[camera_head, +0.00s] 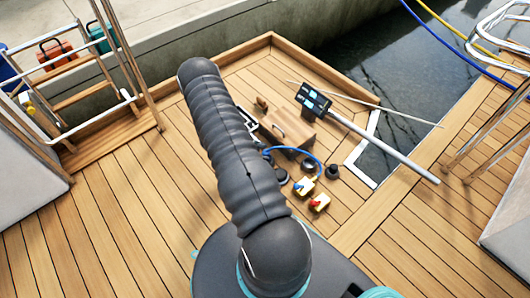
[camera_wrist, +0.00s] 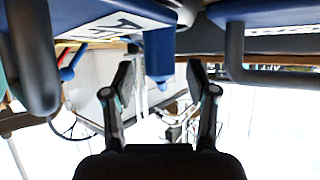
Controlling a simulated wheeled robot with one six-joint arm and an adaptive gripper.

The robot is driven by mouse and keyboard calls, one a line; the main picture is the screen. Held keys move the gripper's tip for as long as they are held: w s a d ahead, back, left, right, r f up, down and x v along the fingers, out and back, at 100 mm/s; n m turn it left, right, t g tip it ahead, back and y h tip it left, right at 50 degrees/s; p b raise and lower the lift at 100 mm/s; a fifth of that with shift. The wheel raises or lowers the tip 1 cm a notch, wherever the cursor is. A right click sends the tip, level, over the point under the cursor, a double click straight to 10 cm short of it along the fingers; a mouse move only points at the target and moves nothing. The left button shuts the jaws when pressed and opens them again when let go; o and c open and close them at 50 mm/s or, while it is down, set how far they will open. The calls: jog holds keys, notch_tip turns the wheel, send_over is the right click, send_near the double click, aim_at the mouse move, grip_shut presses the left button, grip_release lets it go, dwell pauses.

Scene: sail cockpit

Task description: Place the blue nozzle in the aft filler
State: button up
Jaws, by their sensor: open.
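In the head view, a small blue piece (camera_head: 297,187), perhaps the blue nozzle, sits at a yellow block on the deck, with a blue hose (camera_head: 310,153) curving near it. Dark round fittings (camera_head: 308,165) lie just beyond; I cannot tell which is the aft filler. In the wrist view, my gripper (camera_wrist: 160,82) is open, its two dark fingers apart with nothing held. A blue cylinder (camera_wrist: 158,55) shows between the fingertips; I cannot tell whether it touches them or is the nozzle. In the head view my arm hides the gripper and part of the deck.
A wooden box (camera_head: 288,128) and a pole with a black head (camera_head: 380,143) lie beyond. Water (camera_head: 400,80) borders the deck at the right. The left deck (camera_head: 110,190) is clear.

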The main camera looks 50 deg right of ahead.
jog(key=v, duration=1.1)
jog(key=w+a+r+n+t, duration=0.2)
jog(key=w+r+n+t, duration=0.3)
jog(key=w+r+t, duration=1.05)
jog(key=w+a+r+n+t+y, duration=0.15)
jog(key=a+r, duration=0.25)
jog(key=r, duration=0.4)
jog(key=w+a+r+n+y, duration=0.2)
jog(key=a+r+n, duration=0.15)
jog(key=r, duration=0.35)
jog(key=w+a+r+n+t+y, duration=0.1)
jog(key=w+a+r+n+y, duration=0.1)
jog(key=a+r, duration=0.45)
jog(key=s+a+r+n+y, duration=0.35)
jog(key=s+a+r, duration=0.25)
jog(key=s, duration=0.2)
jog(key=s+a+r+n+y, duration=0.2)
jog(key=s+a+r+n, duration=0.35)
jog(key=s, duration=0.25)
jog(key=s+d+f+n+g+h, duration=0.1)
jog(key=s+n+g, duration=0.3)
jog(key=s, duration=1.9)
jog(key=shift+s+f+n+g+h+p, duration=0.3)
jog(key=shift+s+f+n+p, duration=0.1)
jog(key=shift+f+n, duration=0.1)
